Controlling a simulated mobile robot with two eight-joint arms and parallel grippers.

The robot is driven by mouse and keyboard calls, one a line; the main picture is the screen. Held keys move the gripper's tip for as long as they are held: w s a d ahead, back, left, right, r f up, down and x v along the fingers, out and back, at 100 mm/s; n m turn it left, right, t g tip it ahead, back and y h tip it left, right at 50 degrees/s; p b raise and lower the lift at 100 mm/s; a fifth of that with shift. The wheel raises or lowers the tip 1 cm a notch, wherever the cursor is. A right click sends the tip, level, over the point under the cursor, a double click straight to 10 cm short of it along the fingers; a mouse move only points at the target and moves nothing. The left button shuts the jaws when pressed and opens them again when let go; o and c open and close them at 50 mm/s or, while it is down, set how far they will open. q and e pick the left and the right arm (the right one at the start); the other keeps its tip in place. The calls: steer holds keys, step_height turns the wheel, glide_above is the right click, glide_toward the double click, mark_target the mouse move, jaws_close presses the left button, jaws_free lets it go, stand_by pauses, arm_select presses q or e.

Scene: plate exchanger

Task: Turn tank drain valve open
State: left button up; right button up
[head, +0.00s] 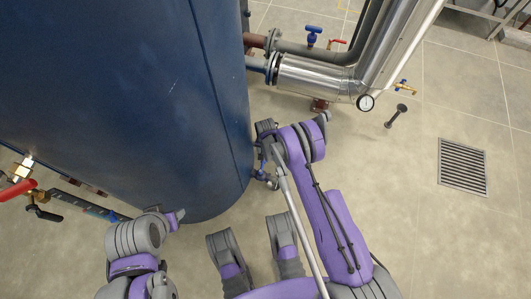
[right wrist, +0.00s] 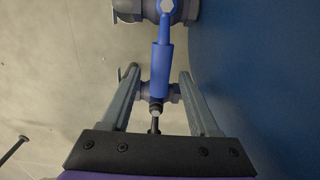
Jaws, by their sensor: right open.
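The drain valve (right wrist: 165,10) is a grey metal fitting with a blue lever handle (right wrist: 160,68), at the top middle of the right wrist view. In the head view the valve (head: 272,183) is small and partly hidden by my right arm at the tank's lower edge. My right gripper (right wrist: 157,76) is open, with one finger on each side of the handle. Gaps show between the fingers and the handle. In the head view this gripper (head: 263,160) is mostly hidden beside the tank. My left gripper (head: 175,218) is at lower left, away from the valve; its jaws are not clear.
The big blue tank (head: 130,90) fills the upper left and stands close beside my right gripper.

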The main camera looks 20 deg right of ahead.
jaws_close()
stand_by(1.4)
